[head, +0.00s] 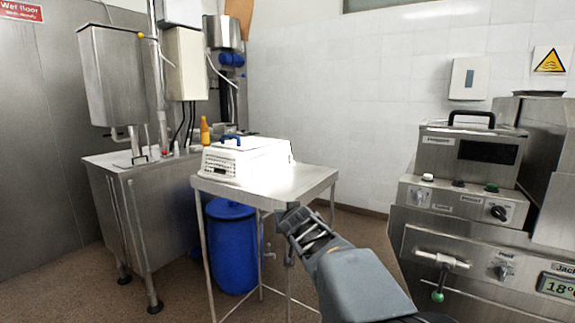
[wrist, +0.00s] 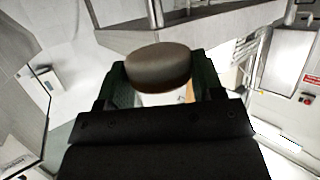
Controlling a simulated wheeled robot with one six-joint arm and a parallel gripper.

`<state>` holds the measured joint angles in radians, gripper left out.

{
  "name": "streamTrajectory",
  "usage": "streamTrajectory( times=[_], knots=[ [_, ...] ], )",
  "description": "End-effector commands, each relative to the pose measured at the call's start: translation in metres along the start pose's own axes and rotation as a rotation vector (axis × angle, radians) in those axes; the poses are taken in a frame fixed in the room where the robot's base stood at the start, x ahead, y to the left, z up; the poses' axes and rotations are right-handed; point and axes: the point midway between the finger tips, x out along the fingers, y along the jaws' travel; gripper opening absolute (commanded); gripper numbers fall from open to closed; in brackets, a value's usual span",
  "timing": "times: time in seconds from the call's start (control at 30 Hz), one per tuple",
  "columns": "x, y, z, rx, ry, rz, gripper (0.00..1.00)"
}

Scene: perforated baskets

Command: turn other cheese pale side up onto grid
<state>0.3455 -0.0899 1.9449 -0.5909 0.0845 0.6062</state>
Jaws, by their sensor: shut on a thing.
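My gripper (wrist: 160,80) is shut on a round cheese (wrist: 158,62) in the wrist view. The cheese is a thick disc with a dull grey-brown face and a darker brown lower edge, held between the two dark green fingers. I cannot identify the grid or another cheese.
A blue barrel (head: 231,250) stands under the table. A steel cabinet (head: 140,215) with an orange bottle (head: 205,131) on it is at the left. A steel machine (head: 465,240) with knobs and a lever is at the right. The table's right part is bare.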

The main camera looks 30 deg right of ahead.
Motion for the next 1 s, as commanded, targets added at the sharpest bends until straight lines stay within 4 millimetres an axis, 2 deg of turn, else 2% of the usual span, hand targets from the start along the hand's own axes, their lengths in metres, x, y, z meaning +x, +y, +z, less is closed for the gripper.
streamTrajectory(
  times=[0.03, 0.3, 0.6, 1.0],
  knots=[
    [0.000, 0.008, -0.015, 0.009, 0.009, 0.030, 0.33],
    [0.003, 0.043, -0.070, 0.065, 0.007, 0.175, 0.33],
    [0.005, 0.069, -0.112, 0.107, 0.006, 0.287, 0.33],
    [0.004, 0.070, -0.112, 0.107, 0.004, 0.290, 0.33]
  ],
)
